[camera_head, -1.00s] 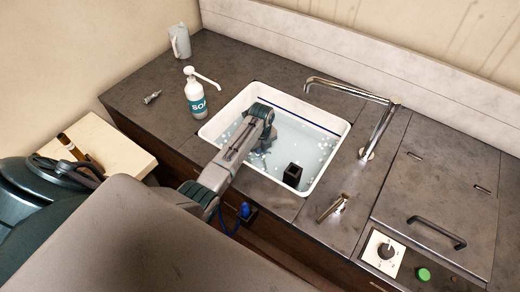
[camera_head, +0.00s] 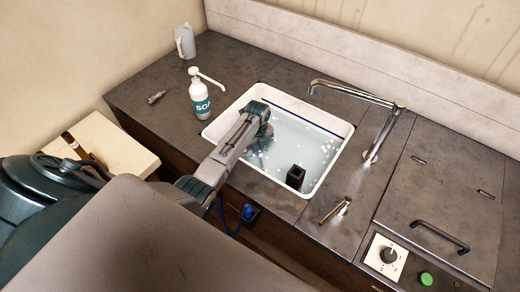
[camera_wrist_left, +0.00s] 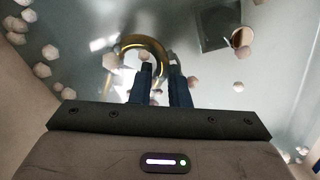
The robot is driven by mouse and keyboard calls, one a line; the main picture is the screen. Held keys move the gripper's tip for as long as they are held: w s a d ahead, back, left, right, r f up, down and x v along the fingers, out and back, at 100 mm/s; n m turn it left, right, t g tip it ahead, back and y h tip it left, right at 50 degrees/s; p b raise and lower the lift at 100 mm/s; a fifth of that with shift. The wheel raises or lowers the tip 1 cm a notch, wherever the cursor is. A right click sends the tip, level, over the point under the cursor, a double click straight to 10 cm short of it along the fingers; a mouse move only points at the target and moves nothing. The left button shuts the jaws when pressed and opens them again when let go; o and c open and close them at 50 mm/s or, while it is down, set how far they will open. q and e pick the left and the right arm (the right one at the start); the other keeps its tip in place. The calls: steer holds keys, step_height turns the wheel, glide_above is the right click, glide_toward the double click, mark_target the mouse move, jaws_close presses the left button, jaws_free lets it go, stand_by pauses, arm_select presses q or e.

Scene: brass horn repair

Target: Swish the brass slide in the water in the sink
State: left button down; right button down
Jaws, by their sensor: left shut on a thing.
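The white sink (camera_head: 335,122) holds pale blue water (camera_head: 300,140) with white foam bits floating on it. My left gripper (camera_wrist_left: 160,84) reaches down into the left part of the sink; its fingertips are hidden behind the arm in the head view. In the left wrist view it is shut on the curved brass slide (camera_wrist_left: 148,44), a U-shaped tube that shows ahead of the fingers, over or in the water. I cannot tell how deep the slide is. My right gripper is not in view.
A black block (camera_head: 295,176) stands in the sink's near right part. The faucet (camera_head: 375,130) rises to the right of the sink. A soap bottle (camera_head: 199,98) stands to the left. A small metal piece (camera_head: 336,209) lies on the near counter.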

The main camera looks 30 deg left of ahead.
arm_select(q)
steer(key=shift+d, duration=0.1)
stand_by(0.3)
steer(key=shift+s+d+p, duration=0.1)
steer(key=shift+d+p, duration=0.45)
steer(key=shift+d, duration=0.85)
steer(key=shift+a, duration=0.15)
steer(key=shift+a, duration=1.4)
steer(key=shift+d, duration=0.15)
steer(key=shift+d+p, duration=0.55)
steer(key=shift+d, duration=0.85)
steer(key=shift+a, duration=0.15)
steer(key=shift+a, duration=1.4)
